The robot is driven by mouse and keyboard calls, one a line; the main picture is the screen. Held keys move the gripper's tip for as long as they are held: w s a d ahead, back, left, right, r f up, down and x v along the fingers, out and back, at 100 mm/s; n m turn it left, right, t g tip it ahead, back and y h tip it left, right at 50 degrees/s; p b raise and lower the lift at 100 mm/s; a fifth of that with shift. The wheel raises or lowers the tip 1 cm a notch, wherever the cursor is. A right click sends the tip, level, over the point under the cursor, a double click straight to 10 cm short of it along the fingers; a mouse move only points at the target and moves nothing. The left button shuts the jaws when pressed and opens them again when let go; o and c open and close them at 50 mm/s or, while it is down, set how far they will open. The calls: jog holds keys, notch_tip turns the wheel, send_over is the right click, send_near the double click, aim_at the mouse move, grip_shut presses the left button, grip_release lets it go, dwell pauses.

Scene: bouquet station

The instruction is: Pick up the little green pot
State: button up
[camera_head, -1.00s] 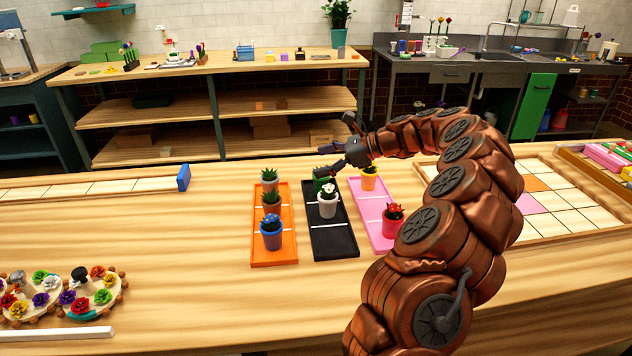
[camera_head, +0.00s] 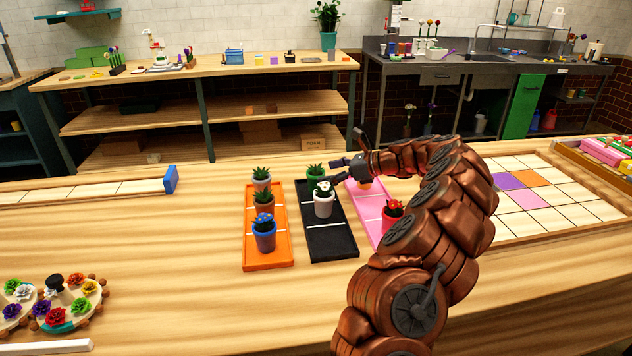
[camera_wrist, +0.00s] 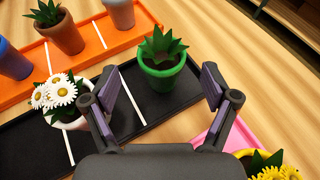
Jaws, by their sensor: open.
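The little green pot (camera_wrist: 161,74) holds a spiky green plant and stands upright at the far end of the black tray (camera_wrist: 28,150). In the head view the green pot (camera_head: 315,175) shows behind the white pot. My gripper (camera_wrist: 165,98) is open and empty, with its two fingers apart. In the wrist view the green pot lies just beyond the fingertips, roughly centred between them, and the fingers do not clearly touch it. In the head view my gripper (camera_head: 340,170) is beside the green pot, on its right.
A white pot with daisies (camera_head: 323,204) stands close by on the black tray. The orange tray (camera_head: 268,256) holds several pots at left. The pink tray (camera_head: 368,205) at right holds a red pot (camera_head: 392,211) and a yellow-flowered pot (camera_wrist: 262,160). Bare wood lies behind the trays.

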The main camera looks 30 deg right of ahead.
aim_at(316, 175)
jog(key=x, duration=0.4)
jog(key=shift+w+f, duration=0.1)
jog(key=shift+w, duration=0.05)
jog(key=shift+c, duration=0.2)
jog(key=c, duration=1.5)
